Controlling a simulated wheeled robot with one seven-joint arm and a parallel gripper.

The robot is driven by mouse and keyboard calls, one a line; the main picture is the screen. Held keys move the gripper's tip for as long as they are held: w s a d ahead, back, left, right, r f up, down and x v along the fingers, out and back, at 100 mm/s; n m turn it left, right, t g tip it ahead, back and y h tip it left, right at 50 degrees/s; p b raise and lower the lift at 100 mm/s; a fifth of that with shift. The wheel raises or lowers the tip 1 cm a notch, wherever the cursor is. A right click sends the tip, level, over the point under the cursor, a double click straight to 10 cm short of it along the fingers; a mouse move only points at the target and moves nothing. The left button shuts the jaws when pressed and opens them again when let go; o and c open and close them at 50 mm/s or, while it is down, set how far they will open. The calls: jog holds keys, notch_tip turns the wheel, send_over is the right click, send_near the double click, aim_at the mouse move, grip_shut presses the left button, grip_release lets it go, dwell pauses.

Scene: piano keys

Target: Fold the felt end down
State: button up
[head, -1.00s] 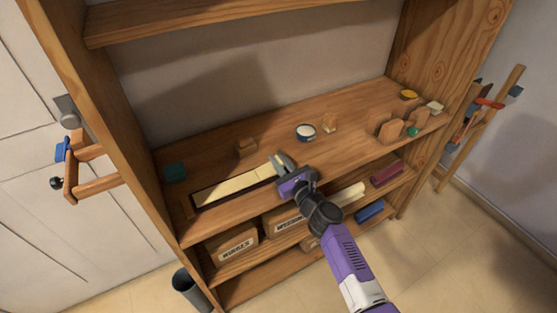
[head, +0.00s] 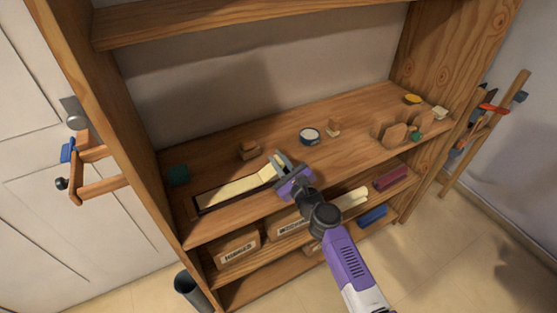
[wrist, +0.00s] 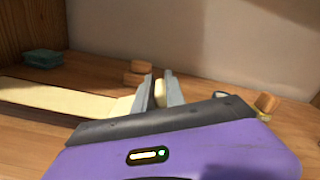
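The felt strip (head: 232,188) is long and cream. It lies in a dark shallow tray (head: 206,209) on the shelf's wooden top, and it also shows in the wrist view (wrist: 70,99). Its right end is bent upward at my gripper (head: 281,163). In the wrist view, the two grey fingers of my gripper (wrist: 160,92) stand close together with the cream felt end between them. The gripper looks shut on that end and holds it above the shelf. The lower part of the felt's right end is partly hidden by the fingers.
A teal block (head: 178,174) stands left, and a wooden block (head: 249,150) behind the strip. Boxes (head: 238,246) sit on the shelf below. An upper shelf (head: 200,20) hangs overhead.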

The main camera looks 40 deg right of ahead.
jog(key=o, duration=0.4)
jog(key=shift+o, duration=0.2)
jog(key=shift+v, duration=3.9)
jog(key=shift+r, duration=0.1)
jog(key=shift+d+r+n+h, duration=0.2)
jog(key=shift+d+n+h, duration=0.15)
jog(key=shift+n, duration=0.65)
jog(key=s+a+r+n+g+y, duration=0.1)
jog(key=s+a+r+n+y, duration=0.1)
jog(key=s+a+n, duration=0.5)
jog(key=s+a+r+n+y, duration=0.1)
jog(key=s+a+r+n, duration=0.2)
jog(key=s+a+n, duration=0.4)
jog(key=s+a+r+n+g+y, duration=0.1)
jog(key=s+a+n, duration=0.6)
jog(key=s+n, duration=1.1)
jog(key=shift+s+a+r+g+y, duration=0.3)
jog(key=shift+s+a+r+y, duration=0.15)
jog(key=shift+r+y, duration=0.4)
